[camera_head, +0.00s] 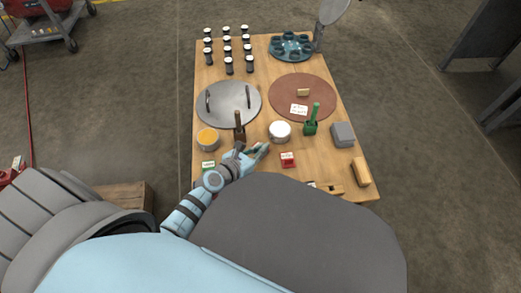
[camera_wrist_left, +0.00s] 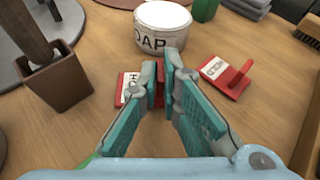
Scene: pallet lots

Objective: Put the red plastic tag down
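My left gripper (camera_head: 262,148) is over the near middle of the wooden table. In the left wrist view its fingers (camera_wrist_left: 166,78) are closed around the upright red fin of a red plastic tag (camera_wrist_left: 121,98) with a white lettered label. The fingers hide part of that tag; I cannot tell whether it touches the table. A second red tag (camera_wrist_left: 237,87) with a white label and upright fin lies to the right, apart from the gripper; it also shows in the head view (camera_head: 288,160). My right gripper is not in view.
A white lettered tub (camera_wrist_left: 162,27) stands just beyond the gripper, and a brown box-shaped holder (camera_wrist_left: 58,82) is to its left. A green tag (camera_head: 208,166) lies at the near left. Bare wood shows between the two red tags and the near edge.

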